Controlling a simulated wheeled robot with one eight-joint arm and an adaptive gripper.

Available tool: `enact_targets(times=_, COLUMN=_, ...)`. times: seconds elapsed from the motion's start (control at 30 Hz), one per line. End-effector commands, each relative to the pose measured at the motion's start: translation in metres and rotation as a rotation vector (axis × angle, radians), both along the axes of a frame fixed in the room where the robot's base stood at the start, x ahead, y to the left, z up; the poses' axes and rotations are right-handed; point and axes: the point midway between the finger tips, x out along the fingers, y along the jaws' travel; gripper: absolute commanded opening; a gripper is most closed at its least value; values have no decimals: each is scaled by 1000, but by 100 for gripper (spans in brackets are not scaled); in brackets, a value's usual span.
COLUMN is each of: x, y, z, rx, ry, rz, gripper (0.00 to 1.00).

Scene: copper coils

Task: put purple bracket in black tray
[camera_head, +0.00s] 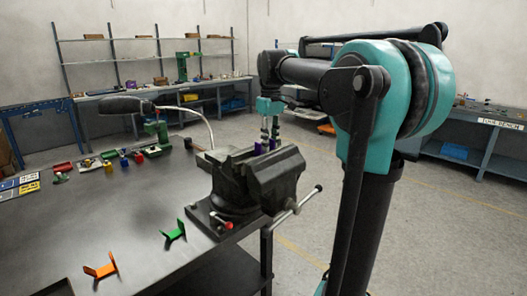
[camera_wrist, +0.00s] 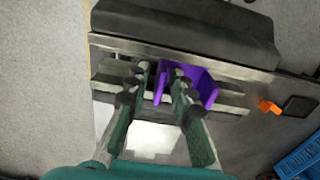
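The purple bracket (camera_wrist: 207,88) sits at the jaws of the bench vise (camera_head: 257,180); in the head view only small purple parts (camera_head: 257,147) show above the vise. My gripper (camera_wrist: 162,72) is over the vise with its fingers apart. One upright purple flange stands between the fingers, with visible gaps beside it, and the rest of the bracket extends right past the right finger. My gripper also shows in the head view (camera_head: 269,135). A dark, flat shape, seemingly the black tray, is cut off at the lower left of the head view (camera_head: 52,289) and shows in the wrist view (camera_wrist: 300,106).
An orange bracket (camera_head: 100,267) and a green bracket (camera_head: 174,232) lie on the dark workbench (camera_head: 110,215). A black lamp (camera_head: 125,104) and several small coloured parts stand farther back. The vise handle (camera_head: 300,203) sticks out to the right. The bench middle is clear.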

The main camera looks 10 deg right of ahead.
Motion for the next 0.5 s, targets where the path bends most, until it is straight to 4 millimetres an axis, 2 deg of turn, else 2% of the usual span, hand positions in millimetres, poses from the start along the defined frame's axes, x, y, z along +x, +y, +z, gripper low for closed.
enact_targets(times=0.03, x=0, y=0, z=0, rx=0, ry=0, rz=0, gripper=13)
enact_targets(times=0.13, x=0, y=0, z=0, rx=0, ry=0, rz=0, gripper=1)
enact_targets(times=0.17, x=0, y=0, z=0, rx=0, ry=0, rz=0, gripper=0)
enact_targets(times=0.5, x=0, y=0, z=0, rx=0, ry=0, rz=0, gripper=0)
